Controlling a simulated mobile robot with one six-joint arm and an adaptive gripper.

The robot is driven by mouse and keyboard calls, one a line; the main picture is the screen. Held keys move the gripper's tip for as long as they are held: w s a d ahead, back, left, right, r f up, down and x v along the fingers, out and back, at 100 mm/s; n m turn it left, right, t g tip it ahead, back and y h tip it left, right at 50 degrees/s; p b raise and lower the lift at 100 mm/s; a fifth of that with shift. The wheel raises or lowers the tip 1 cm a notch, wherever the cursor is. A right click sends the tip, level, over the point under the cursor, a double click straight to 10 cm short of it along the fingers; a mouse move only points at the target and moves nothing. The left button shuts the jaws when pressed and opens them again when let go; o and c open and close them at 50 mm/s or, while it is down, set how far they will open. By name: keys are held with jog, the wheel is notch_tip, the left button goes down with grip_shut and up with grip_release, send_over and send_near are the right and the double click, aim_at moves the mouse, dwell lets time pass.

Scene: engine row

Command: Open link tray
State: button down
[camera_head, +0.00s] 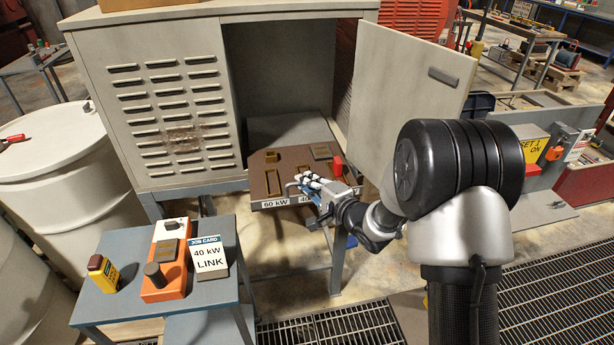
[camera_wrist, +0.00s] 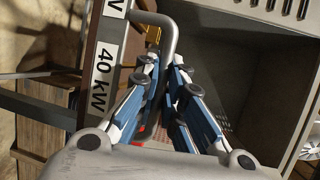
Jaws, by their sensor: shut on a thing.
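The link tray (camera_head: 262,187) is a brown board with shaped recesses, lying at the front of the open cabinet's lower shelf. Its front edge carries white labels reading 60 kW and 40 kW; the 40 kW label (camera_wrist: 104,77) shows in the wrist view. A grey bar handle (camera_wrist: 170,24) stands out from the tray's front. My gripper (camera_head: 312,184) is at the tray's front right, shut on this handle. In the wrist view its blue and white fingers (camera_wrist: 162,82) lie on both sides of the bar. The fingers hide part of the handle.
The grey cabinet (camera_head: 165,100) has its door (camera_head: 408,90) swung open to the right, close to my arm. A red piece (camera_head: 338,166) stands at the tray's right. A small table (camera_head: 125,235) at front left bears a 40 kW LINK job card (camera_head: 209,256) and an orange device (camera_head: 167,263).

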jog(key=shift+s+d, duration=0.1)
jog(key=shift+s, duration=0.35)
jog(key=c, duration=1.7)
grip_release()
jog(key=v, duration=1.2)
